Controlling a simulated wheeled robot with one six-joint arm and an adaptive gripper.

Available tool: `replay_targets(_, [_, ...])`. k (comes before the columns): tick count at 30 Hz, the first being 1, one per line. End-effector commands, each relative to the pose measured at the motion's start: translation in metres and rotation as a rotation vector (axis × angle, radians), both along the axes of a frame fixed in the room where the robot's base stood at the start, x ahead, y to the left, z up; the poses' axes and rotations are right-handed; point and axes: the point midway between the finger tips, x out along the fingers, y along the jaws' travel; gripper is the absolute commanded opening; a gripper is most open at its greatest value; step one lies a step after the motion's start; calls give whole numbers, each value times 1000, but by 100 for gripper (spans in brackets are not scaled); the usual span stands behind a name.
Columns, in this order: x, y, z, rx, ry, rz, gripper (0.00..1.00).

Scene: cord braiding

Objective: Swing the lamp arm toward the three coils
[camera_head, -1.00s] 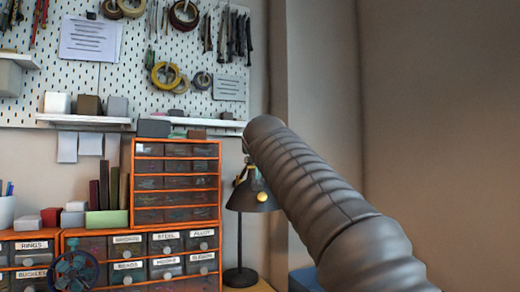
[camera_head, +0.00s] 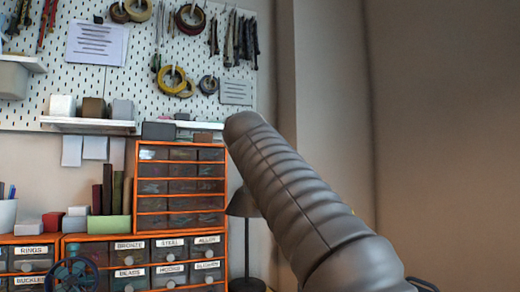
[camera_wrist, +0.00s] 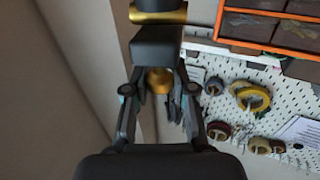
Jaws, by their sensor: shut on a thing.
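The dark desk lamp (camera_head: 242,203) stands right of the orange drawer cabinet in the head view. My arm hides most of its upper part. In the wrist view my gripper (camera_wrist: 160,85) is shut on a dark part of the lamp, with a brass knob between the fingers and a brass band above. The exact grip is hard to make out. The yellow coil also shows in the wrist view (camera_wrist: 254,98). More coils hang higher, including a dark red one (camera_head: 189,18).
The orange drawer cabinet (camera_head: 138,180) stands left of the lamp. A white shelf (camera_head: 88,126) with small blocks juts from the pegboard (camera_head: 130,60). A wall corner (camera_head: 285,70) rises behind my arm. The bare wall at right is clear.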

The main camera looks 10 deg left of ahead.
Motion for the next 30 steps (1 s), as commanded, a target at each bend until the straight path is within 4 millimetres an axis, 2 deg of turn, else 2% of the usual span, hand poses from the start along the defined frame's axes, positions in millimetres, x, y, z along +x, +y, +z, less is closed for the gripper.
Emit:
replay_targets(2, [0, 1, 0, 1, 0, 2, 0])
replay_targets(3, [0, 1, 0, 1, 0, 2, 32])
replay_targets(5, [0, 0, 0, 1, 0, 1, 47])
replay_targets(6, [0, 0, 0, 1, 0, 1, 50])
replay_targets(18, [-4, -3, 0, 0, 0, -3, 50])
replay_targets(23, [-21, -7, 1, 0, 0, -3, 50])
replay_targets(30, [-58, -13, 0, 0, 0, 0, 50])
